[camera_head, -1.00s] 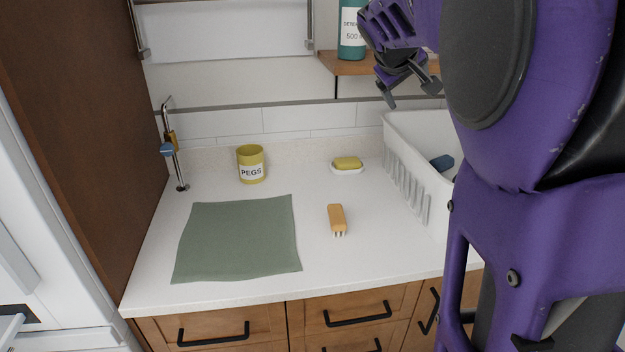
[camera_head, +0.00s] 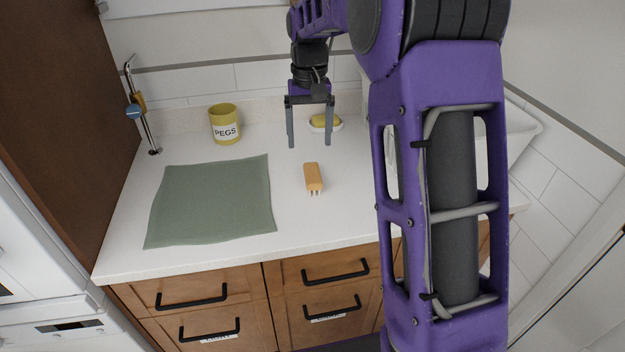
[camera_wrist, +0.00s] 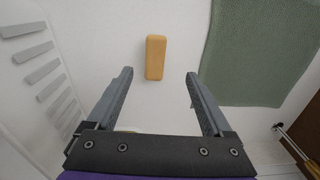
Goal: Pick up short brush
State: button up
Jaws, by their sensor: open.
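The short brush (camera_head: 313,177) has an orange-tan block handle with pale bristles at its near end. It lies on the white counter, right of the green cloth. In the wrist view the brush (camera_wrist: 156,57) shows as an upright tan block beyond the fingertips, roughly midway between them. My gripper (camera_head: 310,143) points down with its two fingers spread, above the counter and a little behind the brush in the head view. The open fingers also show in the wrist view (camera_wrist: 160,75), with nothing between them.
A green cloth (camera_head: 212,202) lies to the left. A yellow pegs cup (camera_head: 225,124) and a faucet-like metal stand (camera_head: 142,106) are at the back. A yellow soap on a dish (camera_head: 325,122) sits behind my gripper.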

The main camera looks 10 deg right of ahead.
aim_at(313, 175)
notch_tip(313, 175, down, 7)
jog(key=shift+r+b, duration=0.1)
jog(key=shift+b, duration=0.25)
jog(key=shift+w+d+f+b, duration=0.1)
jog(key=shift+d+f, duration=0.05)
jog(key=shift+f, duration=0.75)
jog(key=shift+w+d+f+b, duration=0.1)
jog(key=shift+d+f, duration=0.05)
jog(key=shift+f, duration=0.7)
jog(key=shift+w+d+f+b, duration=0.1)
jog(key=shift+d+f, duration=0.05)
jog(key=shift+f, duration=0.75)
grip_shut()
notch_tip(313, 175, up, 10)
jog(key=shift+r+p, duration=0.1)
jog(key=shift+p, duration=0.55)
jog(key=c, duration=0.6)
grip_release()
jog(key=c, duration=0.7)
jog(key=shift+s, duration=0.1)
